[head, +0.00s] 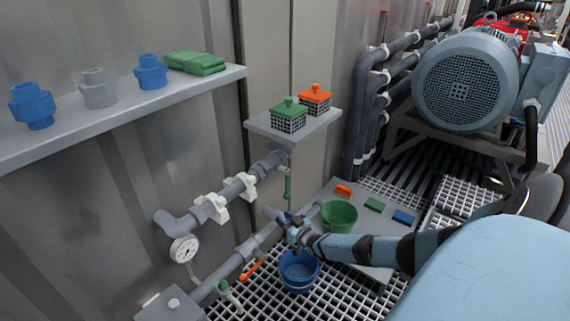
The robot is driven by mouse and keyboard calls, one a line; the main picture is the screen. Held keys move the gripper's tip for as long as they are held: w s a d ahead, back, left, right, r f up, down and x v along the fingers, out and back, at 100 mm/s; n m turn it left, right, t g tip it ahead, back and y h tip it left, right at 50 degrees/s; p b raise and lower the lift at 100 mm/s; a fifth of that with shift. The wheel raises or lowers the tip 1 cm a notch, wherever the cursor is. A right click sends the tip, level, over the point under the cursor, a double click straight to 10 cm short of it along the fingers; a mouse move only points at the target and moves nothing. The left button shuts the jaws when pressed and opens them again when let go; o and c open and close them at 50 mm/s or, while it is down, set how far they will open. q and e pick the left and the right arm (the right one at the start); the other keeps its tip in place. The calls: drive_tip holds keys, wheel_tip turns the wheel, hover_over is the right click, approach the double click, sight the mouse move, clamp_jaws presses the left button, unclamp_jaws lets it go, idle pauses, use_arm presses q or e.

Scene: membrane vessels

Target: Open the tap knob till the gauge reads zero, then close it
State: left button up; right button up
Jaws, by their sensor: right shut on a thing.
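The round white gauge (184,249) hangs below the upper grey pipe at the left; its needle is too small to read. My right gripper (291,222) reaches in from the right, pointing at the lower grey pipe (247,247). It is shut on what appears to be the tap knob, which the fingers mostly hide. A blue bucket (299,277) stands on the grating just below the gripper. My left gripper is not in view.
An orange lever (252,269) and a green lever (287,187) sit on the pipes nearby. A green bucket (340,216) stands on a low grey platform with small coloured blocks. A wall shelf (120,117) carries blue and grey fittings. A large motor (466,82) stands at the back right.

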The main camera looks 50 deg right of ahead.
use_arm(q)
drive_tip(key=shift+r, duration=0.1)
